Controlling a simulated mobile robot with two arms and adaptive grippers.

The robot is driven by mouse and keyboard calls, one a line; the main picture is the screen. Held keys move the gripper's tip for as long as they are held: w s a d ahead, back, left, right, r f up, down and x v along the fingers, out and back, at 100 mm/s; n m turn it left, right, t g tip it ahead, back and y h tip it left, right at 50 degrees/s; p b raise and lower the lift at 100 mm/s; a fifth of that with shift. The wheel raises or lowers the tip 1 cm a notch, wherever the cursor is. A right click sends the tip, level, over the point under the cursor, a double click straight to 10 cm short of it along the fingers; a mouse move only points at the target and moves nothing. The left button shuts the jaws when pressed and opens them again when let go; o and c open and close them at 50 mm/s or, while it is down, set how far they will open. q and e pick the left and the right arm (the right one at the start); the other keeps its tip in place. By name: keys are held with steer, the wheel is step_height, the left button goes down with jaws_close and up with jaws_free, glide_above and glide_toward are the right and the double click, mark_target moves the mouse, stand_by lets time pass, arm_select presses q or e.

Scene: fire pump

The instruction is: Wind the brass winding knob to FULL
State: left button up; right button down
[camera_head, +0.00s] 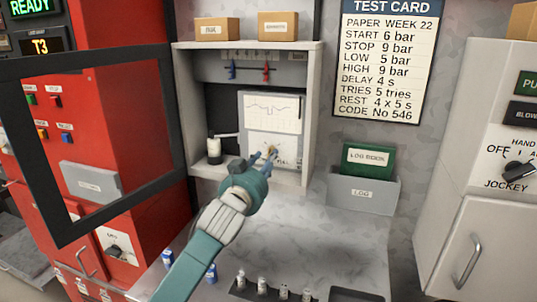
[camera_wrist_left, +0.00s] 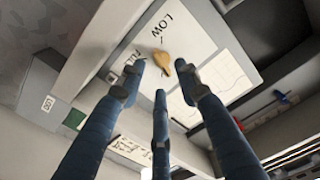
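The brass winding knob (camera_wrist_left: 161,62) is on a white panel marked LOW and FULL in the left wrist view. The panel (camera_head: 259,139) is the lower front of a chart recorder in the wall cabinet; my gripper partly covers it in the head view. My left gripper (camera_head: 262,158) reaches in front of the recorder. In the left wrist view its three blue fingers (camera_wrist_left: 160,80) are spread, with the knob just beyond their tips. I cannot tell whether a fingertip touches the knob. My right gripper is not in view.
The cabinet's framed glass door (camera_head: 180,120) stands open at the left. A white-capped dark bottle (camera_head: 214,150) stands left of the recorder. A grey log holder (camera_head: 362,192) hangs at right. Several small bottles (camera_head: 262,285) stand on the bench below.

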arm_select(q)
steer(key=shift+x, duration=1.95)
jaws_close()
